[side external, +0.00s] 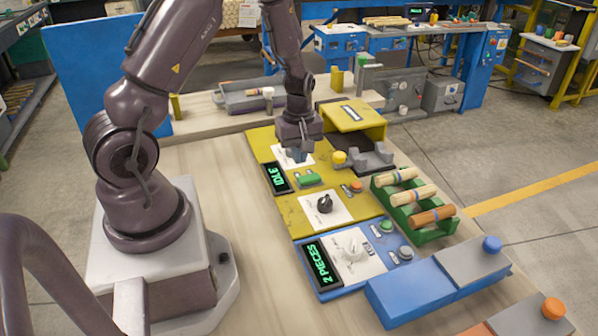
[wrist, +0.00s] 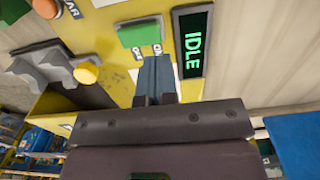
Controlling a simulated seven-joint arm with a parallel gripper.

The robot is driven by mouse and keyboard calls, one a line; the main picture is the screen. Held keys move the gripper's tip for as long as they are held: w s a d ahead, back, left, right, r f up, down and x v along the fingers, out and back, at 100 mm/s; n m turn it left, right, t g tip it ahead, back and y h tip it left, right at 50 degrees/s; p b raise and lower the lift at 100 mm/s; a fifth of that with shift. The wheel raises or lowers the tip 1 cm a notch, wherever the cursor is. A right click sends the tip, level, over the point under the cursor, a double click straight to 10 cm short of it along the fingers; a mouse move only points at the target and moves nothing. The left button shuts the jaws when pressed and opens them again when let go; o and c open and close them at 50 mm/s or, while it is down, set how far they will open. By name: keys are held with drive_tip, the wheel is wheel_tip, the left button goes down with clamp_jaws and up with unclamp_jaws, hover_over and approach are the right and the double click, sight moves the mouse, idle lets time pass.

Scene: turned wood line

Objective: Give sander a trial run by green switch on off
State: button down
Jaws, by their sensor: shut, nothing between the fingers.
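The green switch (side external: 309,180) is on the yellow panel (side external: 290,212), beside a display (side external: 277,178) that reads IDLE. In the wrist view the green switch (wrist: 139,32) lies just past my fingertips, with small on/off labels at its edge, and the IDLE display (wrist: 193,42) is to its right. My gripper (side external: 297,155) is low over the yellow panel, behind the switch in the side view. In the wrist view my gripper (wrist: 153,62) is shut and empty. I cannot tell whether the fingertips touch the panel. The yellow hood (side external: 352,115) stands behind the panel.
A yellow button (side external: 339,157), a small orange button (side external: 355,186) and a black knob (side external: 324,204) are near the switch. A green rack (side external: 432,236) holds turned wood pieces at right. A blue panel's display (side external: 322,263) reads 2 PIECES.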

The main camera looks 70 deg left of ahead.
sight(299, 180)
drive_tip(key=shift+f, duration=2.75)
drive_tip(key=shift+f, duration=0.25)
drive_tip(key=shift+r, duration=0.1)
drive_tip(key=shift+r, duration=0.75)
drive_tip(key=shift+s+r, duration=0.1)
drive_tip(key=shift+r, duration=0.05)
wheel_tip(299, 180, up, 14)
drive_tip(key=s, duration=0.2)
drive_tip(key=shift+s+f, duration=0.2)
drive_tip(key=shift+f, duration=0.05)
